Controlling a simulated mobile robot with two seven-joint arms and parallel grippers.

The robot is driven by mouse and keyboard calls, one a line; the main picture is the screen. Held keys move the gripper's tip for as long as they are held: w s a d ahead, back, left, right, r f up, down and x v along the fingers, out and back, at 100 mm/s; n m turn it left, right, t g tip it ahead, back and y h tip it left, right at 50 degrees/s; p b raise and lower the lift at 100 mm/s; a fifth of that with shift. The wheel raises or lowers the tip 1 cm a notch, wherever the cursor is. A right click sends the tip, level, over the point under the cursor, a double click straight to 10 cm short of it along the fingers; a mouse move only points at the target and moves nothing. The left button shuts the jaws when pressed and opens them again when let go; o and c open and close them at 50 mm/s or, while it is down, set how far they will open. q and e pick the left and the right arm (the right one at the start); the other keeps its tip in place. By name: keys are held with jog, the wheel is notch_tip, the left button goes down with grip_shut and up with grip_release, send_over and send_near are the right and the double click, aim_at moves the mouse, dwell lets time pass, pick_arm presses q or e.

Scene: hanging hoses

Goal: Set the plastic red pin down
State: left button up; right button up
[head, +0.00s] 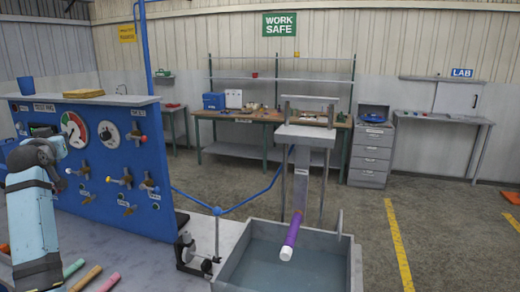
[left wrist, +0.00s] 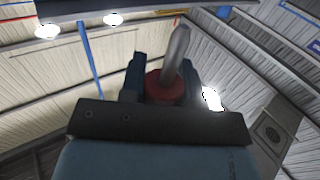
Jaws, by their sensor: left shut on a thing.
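My left gripper (left wrist: 160,78) shows in the left wrist view with its two dark fingers closed on the red pin (left wrist: 165,88). The pin's red part sits between the fingers. A grey curved rod (left wrist: 178,50) rises from it. In the head view my left arm comes in at the left, in front of the blue panel (head: 100,160). The fingers and the pin cannot be made out there. My right gripper is in neither view.
Several coloured sticks (head: 90,277) lie on the grey bench top at lower left. A yellow-brown stack (head: 84,94) and a blue cup (head: 26,85) are on or near the panel top. A water basin (head: 228,272) stands at bottom centre, with a purple hose end (head: 291,236) above it.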

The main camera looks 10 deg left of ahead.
pick_arm(q)
jog(key=s+d+f+m+t+h, duration=0.1)
jog(key=s+d+f+m+h, duration=0.15)
jog(key=d+f, duration=0.6)
jog(key=s+d+f+m+t+h, duration=0.15)
jog(key=d+f+h, duration=0.25)
jog(key=d+f, duration=0.4)
jog(key=s+d+f+m+h, duration=0.2)
jog(key=s+d+f+h, duration=0.1)
jog(key=d+f, duration=0.55)
jog(key=s+d+f+m+h, duration=0.2)
jog(key=s+d+f+h, duration=0.25)
jog(key=s+d, duration=0.55)
jog(key=w+d+f+n+y, duration=0.1)
jog(key=d+y, duration=0.3)
jog(key=d, duration=0.7)
jog(key=shift+w+d+f+n+y, duration=0.2)
jog(key=shift+w+n+y, duration=0.2)
jog(key=shift+w, duration=0.3)
